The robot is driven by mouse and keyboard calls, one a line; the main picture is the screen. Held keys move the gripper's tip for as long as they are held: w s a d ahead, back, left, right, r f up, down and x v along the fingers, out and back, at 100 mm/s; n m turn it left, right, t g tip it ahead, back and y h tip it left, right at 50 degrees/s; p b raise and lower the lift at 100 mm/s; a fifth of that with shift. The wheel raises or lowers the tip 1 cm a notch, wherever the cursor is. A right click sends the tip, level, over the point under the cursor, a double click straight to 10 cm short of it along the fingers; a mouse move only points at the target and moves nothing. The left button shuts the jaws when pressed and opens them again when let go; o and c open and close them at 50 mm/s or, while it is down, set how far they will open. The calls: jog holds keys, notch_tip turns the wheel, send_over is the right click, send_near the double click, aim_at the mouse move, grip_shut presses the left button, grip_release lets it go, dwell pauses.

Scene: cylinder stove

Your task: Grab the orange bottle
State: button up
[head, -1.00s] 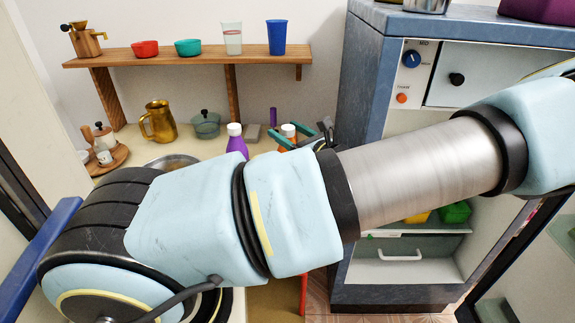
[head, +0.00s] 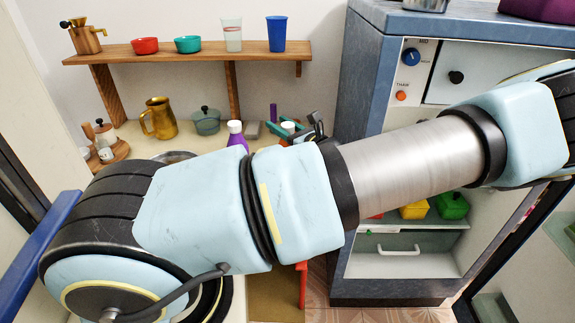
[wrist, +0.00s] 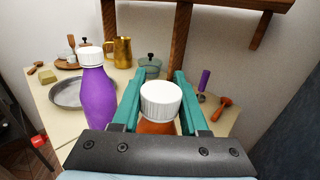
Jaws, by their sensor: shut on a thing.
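The orange bottle (wrist: 157,128) has a white ribbed cap and stands between the two teal fingers of my gripper (wrist: 158,105) in the wrist view. My gripper is shut on it, one finger on each side. The bottle's lower part is hidden behind the dark gripper body.
A purple bottle (wrist: 94,97) with a white cap stands close to the left of my gripper. A metal pan (wrist: 70,94), a gold pitcher (wrist: 122,52) and a lidded pot (wrist: 149,66) are behind. A wooden shelf (head: 200,50) hangs above the counter.

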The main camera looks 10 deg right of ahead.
grip_shut()
dwell(0.7)
